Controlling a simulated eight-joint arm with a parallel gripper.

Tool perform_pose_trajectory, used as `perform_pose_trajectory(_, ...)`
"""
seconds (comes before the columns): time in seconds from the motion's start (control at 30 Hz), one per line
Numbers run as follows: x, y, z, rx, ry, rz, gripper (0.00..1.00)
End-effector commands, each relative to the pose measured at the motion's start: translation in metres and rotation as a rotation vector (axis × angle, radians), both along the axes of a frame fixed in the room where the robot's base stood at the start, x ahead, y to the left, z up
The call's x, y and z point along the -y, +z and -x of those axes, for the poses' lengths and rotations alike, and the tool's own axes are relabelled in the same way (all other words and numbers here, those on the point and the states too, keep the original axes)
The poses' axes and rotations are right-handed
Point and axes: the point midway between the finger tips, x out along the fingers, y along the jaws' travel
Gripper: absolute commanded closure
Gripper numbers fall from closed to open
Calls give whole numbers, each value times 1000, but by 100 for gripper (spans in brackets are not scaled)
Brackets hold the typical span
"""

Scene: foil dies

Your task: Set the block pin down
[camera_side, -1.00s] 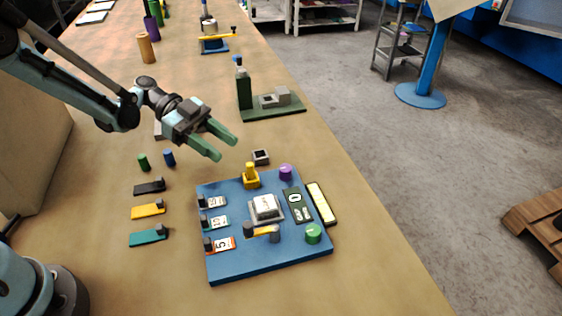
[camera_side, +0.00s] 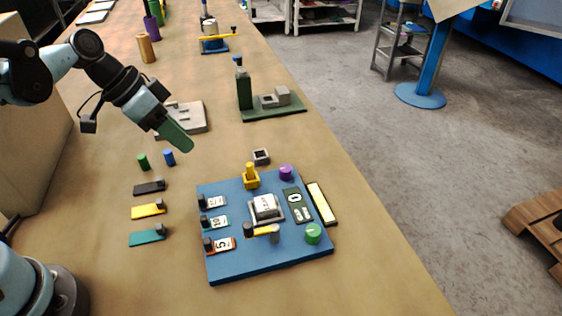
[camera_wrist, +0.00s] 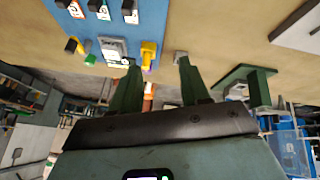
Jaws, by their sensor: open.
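The blue board (camera_side: 222,263) lies flat on the table, and part of it shows at the upper left of the wrist view (camera_wrist: 155,22). A yellow upright piece (camera_side: 251,178) stands at its back edge, and a whitish block (camera_side: 265,205) sits near its middle. A blue pin (camera_side: 168,157) and a green pin (camera_side: 143,162) stand on the table left of the board. I cannot tell which piece is the block pin. My gripper (camera_wrist: 156,66) is open with nothing seen between its green fingers. It hangs above the table, behind and left of the board, touching no piece.
A small dark-rimmed square socket (camera_side: 261,157) sits behind the board. A green stand (camera_side: 272,112) is farther back, and a grey slab (camera_side: 190,116) lies beyond my gripper. Black, yellow and teal bars (camera_side: 148,211) line the left. The front right of the table is clear.

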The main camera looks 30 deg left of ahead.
Motion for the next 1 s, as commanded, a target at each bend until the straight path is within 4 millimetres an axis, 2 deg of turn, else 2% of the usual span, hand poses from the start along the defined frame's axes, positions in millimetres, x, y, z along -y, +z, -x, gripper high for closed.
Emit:
perform_pose_trajectory(0.03,-3,2,10,4,63,-31,54)
perform_pose_trajectory(0.2,-21,5,32,56,289,-114,54)
perform_pose_trajectory(0.4,-37,7,47,142,471,-153,54)
perform_pose_trajectory(0.6,-43,8,51,182,535,-156,54)
perform_pose_trajectory(1.0,-43,8,51,182,538,-156,54)
